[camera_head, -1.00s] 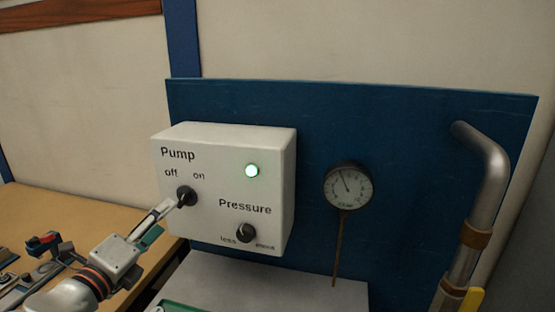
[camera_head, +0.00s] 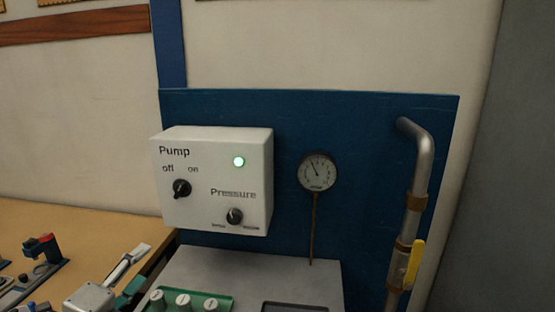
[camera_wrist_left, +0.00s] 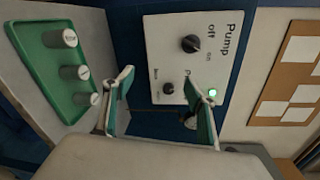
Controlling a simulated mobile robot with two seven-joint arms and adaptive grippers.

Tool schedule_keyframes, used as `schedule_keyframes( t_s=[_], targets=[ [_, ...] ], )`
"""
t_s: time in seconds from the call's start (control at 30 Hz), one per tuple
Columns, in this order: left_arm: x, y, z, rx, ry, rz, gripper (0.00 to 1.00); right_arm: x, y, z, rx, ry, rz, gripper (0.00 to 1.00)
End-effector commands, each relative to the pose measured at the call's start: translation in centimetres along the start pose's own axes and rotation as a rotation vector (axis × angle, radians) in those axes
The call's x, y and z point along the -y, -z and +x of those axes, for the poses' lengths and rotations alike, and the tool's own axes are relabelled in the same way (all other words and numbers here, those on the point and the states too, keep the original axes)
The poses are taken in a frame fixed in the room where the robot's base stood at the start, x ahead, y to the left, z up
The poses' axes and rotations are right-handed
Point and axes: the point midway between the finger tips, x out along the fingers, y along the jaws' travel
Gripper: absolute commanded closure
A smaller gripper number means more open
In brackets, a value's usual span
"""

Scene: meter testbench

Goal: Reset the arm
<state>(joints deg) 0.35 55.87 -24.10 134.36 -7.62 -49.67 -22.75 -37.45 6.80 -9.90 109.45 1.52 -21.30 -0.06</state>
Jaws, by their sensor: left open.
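My left gripper (camera_head: 138,268) is at the lower left in the head view, over the wooden table and below the pump box. In the left wrist view its two fingers (camera_wrist_left: 158,80) are spread with nothing between them. It is apart from the white pump box (camera_head: 212,200) and its black pump knob (camera_head: 181,188), which also shows in the left wrist view (camera_wrist_left: 190,44). The green lamp (camera_head: 239,162) on the box is lit. The black pressure knob (camera_head: 234,216) sits lower on the box. My right gripper is not in view.
A round gauge (camera_head: 318,172) is on the blue panel (camera_head: 350,130). A pipe with a yellow valve handle (camera_head: 414,264) stands at right. A red-topped device (camera_head: 42,252) is on the table.

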Motion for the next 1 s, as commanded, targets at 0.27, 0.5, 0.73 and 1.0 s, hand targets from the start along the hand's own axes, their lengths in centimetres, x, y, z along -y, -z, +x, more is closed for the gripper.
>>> schedule_keyframes(
  t_s=[0.27, 0.5, 0.73, 1.0],
  targets=[
    [-12.4, 6.2, -1.0, -0.027, -0.188, -0.501, 0.43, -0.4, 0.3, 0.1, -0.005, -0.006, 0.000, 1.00],
    [-25.6, 14.1, -6.5, 0.066, -0.392, -1.087, 0.43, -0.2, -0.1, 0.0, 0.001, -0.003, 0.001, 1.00],
    [-33.6, 20.1, -13.1, 0.225, -0.505, -1.495, 0.43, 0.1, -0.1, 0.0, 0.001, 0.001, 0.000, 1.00],
    [-35.7, 22.0, -15.6, 0.291, -0.531, -1.622, 0.43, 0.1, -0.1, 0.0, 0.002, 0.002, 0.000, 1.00]
  ],
)
